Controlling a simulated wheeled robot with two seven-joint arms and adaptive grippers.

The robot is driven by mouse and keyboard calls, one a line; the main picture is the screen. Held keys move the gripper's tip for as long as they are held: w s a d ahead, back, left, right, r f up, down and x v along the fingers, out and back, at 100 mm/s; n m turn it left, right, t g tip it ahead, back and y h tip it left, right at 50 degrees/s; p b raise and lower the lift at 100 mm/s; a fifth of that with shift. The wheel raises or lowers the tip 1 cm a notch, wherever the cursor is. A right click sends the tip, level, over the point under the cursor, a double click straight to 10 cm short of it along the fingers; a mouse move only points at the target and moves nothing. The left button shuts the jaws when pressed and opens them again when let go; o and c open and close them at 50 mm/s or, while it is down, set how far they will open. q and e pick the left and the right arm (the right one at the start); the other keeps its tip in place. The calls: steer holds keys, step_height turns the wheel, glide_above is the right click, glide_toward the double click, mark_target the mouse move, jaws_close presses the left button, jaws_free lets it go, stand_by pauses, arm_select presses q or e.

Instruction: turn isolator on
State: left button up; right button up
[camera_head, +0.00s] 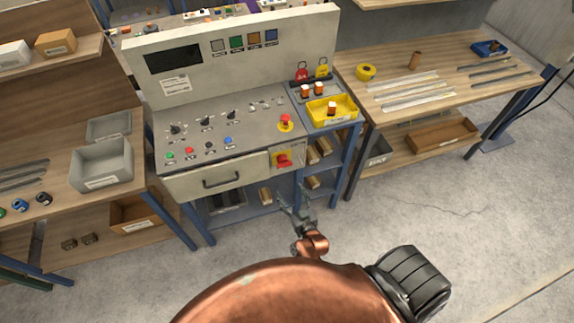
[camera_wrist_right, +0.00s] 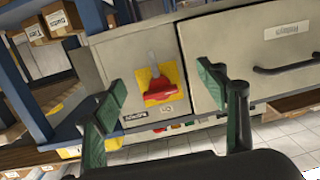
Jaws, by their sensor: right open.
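The isolator (camera_head: 284,160) is a red rotary handle on a yellow plate, at the lower right of the grey console's front, right of the drawer. In the right wrist view the isolator (camera_wrist_right: 160,88) sits between my fingers, with its red handle standing out from the plate. My right gripper (camera_head: 294,198) is open and empty, below and in front of the isolator in the head view. In the wrist view its two green fingers (camera_wrist_right: 162,82) are spread to either side of the handle, and no contact shows. My left gripper is not in view.
The console (camera_head: 240,115) carries knobs, buttons and a red emergency stop (camera_head: 286,122). A drawer with a black handle (camera_head: 221,180) is beside the isolator. A yellow tray (camera_head: 345,106) is at the right, on the blue frame. Workbenches flank the console; floor at right is clear.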

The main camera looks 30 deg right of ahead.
steer(key=t+h, duration=0.1)
glide_toward(285, 166)
steer(key=a+x, duration=0.1)
steer(key=x, duration=0.1)
steer(key=shift+m, duration=0.3)
steer(key=x, duration=0.3)
steer(key=d+x, duration=0.1)
steer(key=x, duration=0.2)
steer(key=shift+w+d, duration=0.1)
steer(key=shift+d, duration=0.05)
steer(key=shift+w+d, duration=0.1)
steer(key=shift+w, duration=0.4)
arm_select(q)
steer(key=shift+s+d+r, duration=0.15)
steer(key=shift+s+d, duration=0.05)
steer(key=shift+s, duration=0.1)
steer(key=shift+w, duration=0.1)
arm_select(e)
steer(key=shift+c, duration=0.6)
steer(key=c, duration=1.6)
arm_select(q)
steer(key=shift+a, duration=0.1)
